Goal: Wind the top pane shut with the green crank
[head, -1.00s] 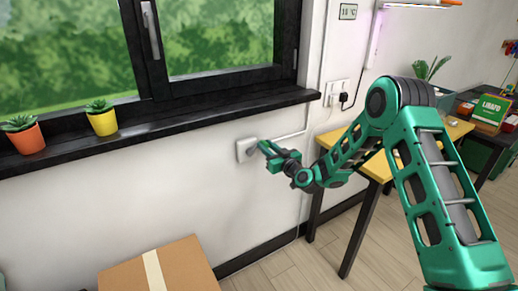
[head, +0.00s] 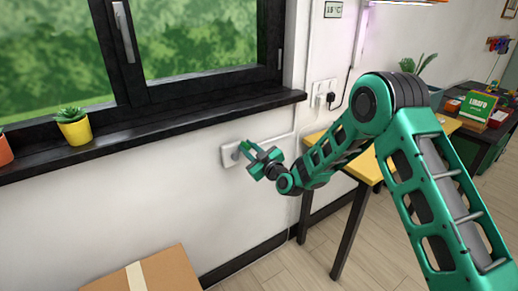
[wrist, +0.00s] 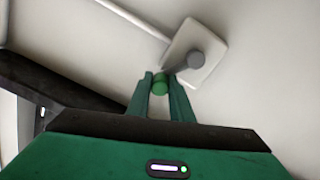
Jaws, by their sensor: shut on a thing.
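The crank sits on a white wall plate (head: 227,155) below the window sill. In the wrist view the plate (wrist: 212,42) carries a round grey hub (wrist: 195,60), and the crank's green knob (wrist: 160,84) stands out to the lower left of it. My gripper (wrist: 160,88) is shut on the green knob, one finger on each side. In the head view my gripper (head: 249,157) is at the plate, and its fingers largely hide the crank. The window (head: 185,40) shows only its lower part; I cannot make out the top pane.
A black sill (head: 150,130) with a yellow plant pot (head: 75,132) runs above the crank. A cardboard box (head: 160,272) is on the floor below. A yellow-topped table (head: 360,166) stands to the right, behind my arm.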

